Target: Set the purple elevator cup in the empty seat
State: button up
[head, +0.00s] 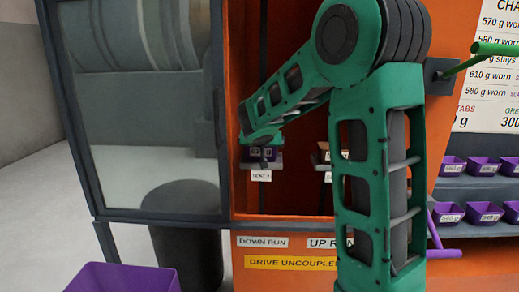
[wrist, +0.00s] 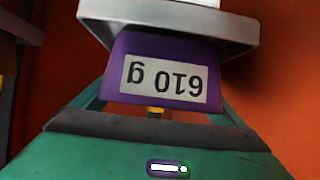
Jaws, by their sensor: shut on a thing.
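A purple elevator cup (wrist: 115,72) fills the middle of the wrist view, its white label reading "610 g" upside down. My gripper (head: 262,150) is shut on it inside the orange shaft opening. In the head view the cup (head: 248,157) is small, dark and partly covered by my gripper. A grey seat or bracket (head: 273,165) is close against it, above a white tag that seems to read "SEAT 1" (head: 261,175). In the wrist view a grey rimmed piece (wrist: 225,28) meets the cup's far end. I cannot tell whether the cup is fully seated.
A second bracket with a tag (head: 326,168) stands to the right, partly behind my arm. Purple cups (head: 484,168) line shelves at the far right. A glazed door (head: 150,130) stands open at left. A purple bin (head: 122,279) is at lower left. A green-handled lever (head: 490,50) juts out upper right.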

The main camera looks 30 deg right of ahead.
jog(key=shift+f, duration=0.3)
jog(key=shift+f, duration=0.4)
jog(key=o, duration=1.3)
jog(key=shift+f, duration=0.15)
jog(key=shift+c, duration=0.2)
jog(key=shift+f, duration=0.1)
jog(key=shift+r, duration=0.65)
jog(key=v, duration=1.2)
